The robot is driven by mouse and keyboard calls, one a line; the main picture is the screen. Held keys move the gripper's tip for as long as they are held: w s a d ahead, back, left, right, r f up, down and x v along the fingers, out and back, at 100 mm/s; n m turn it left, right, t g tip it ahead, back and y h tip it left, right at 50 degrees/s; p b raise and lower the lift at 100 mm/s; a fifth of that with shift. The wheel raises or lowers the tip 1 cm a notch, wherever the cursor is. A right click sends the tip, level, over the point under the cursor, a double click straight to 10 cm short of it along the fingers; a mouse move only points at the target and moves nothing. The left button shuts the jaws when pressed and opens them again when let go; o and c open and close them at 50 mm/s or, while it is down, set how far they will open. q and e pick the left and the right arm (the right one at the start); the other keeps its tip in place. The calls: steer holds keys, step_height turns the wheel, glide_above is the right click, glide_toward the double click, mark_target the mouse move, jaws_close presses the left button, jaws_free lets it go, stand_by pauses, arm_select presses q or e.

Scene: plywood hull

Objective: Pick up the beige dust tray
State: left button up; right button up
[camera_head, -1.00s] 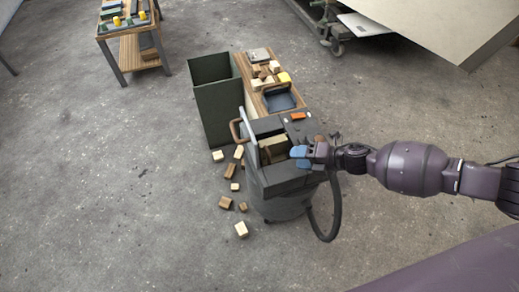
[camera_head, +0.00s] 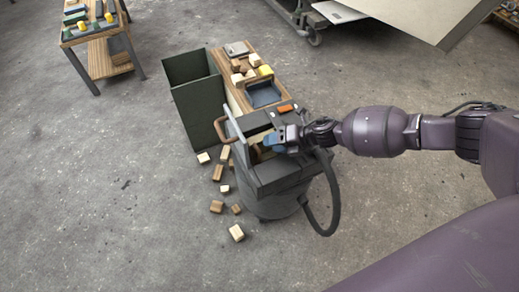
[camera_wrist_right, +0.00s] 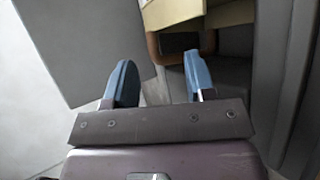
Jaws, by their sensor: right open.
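The beige dust tray (camera_head: 256,151) sits inside the open top of a dark grey shop vacuum (camera_head: 283,174). Only a little of it shows in the head view, because my right gripper (camera_head: 277,143) covers much of the opening. In the right wrist view a beige box-like part, seemingly the tray (camera_wrist_right: 226,14), shows at the top with a brown edge below it. My right gripper (camera_wrist_right: 160,82) has its two blue fingers apart with nothing between them. The fingers appear short of the beige part. My left gripper is not in view.
A tall dark green bin (camera_head: 198,98) stands left of the vacuum. A wooden bench (camera_head: 237,74) with blocks and a blue tray (camera_head: 263,94) is behind. Several wood blocks (camera_head: 217,207) lie on the floor at left. A black hose (camera_head: 329,202) loops at the vacuum's right.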

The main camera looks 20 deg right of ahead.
mark_target(258, 148)
steer(key=x, duration=0.2)
steer(key=b+x, duration=0.1)
steer(key=x, duration=0.1)
steer(key=shift+s+a, duration=0.1)
steer(key=shift+s, duration=0.15)
steer(key=shift+w+a, duration=0.3)
steer(key=shift+a, duration=0.05)
steer(key=shift+c, duration=0.3)
jaws_close()
